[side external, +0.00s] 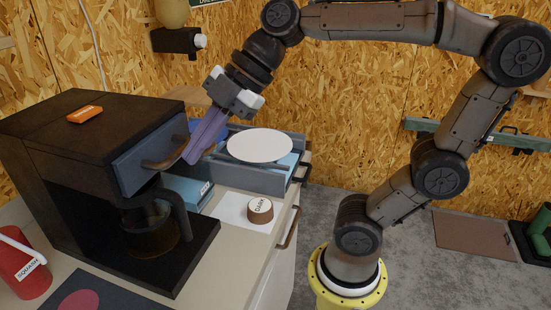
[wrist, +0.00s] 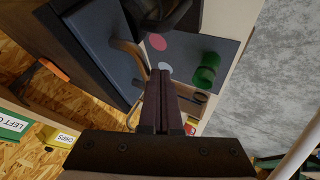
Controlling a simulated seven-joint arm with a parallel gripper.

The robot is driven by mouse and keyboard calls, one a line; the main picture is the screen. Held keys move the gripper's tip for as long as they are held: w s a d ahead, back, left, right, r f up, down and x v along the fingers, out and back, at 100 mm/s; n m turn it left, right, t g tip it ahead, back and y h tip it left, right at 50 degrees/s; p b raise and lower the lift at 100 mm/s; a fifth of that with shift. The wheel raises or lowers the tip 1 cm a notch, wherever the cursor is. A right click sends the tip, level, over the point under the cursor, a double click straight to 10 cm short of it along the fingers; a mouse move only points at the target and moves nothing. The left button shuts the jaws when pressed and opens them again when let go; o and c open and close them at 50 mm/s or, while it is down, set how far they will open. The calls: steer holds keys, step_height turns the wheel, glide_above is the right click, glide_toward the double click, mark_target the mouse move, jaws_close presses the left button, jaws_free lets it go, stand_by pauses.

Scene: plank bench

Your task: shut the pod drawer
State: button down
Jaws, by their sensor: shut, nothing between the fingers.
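The pod drawer (side external: 148,150) has a blue-grey front high on the black coffee machine (side external: 60,130). Its curved wooden handle (side external: 165,162) stands out from that front. The drawer front also shows in the wrist view (wrist: 95,45), with the handle (wrist: 128,48) beside my fingertips. How far the drawer stands out is hard to tell. My gripper (side external: 188,158) has purple fingers, shut and empty, slanting down to the handle's right end. In the wrist view my gripper (wrist: 160,72) is right by the handle; I cannot tell whether they touch.
A glass carafe (side external: 150,225) sits below the drawer. Right of my fingers, a white disc (side external: 260,145) rests over a blue-grey box (side external: 252,181). A pod marked DARK (side external: 260,210) and a red container (side external: 22,265) stand on the counter.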

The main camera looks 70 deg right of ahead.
steer(key=shift+w, duration=0.5)
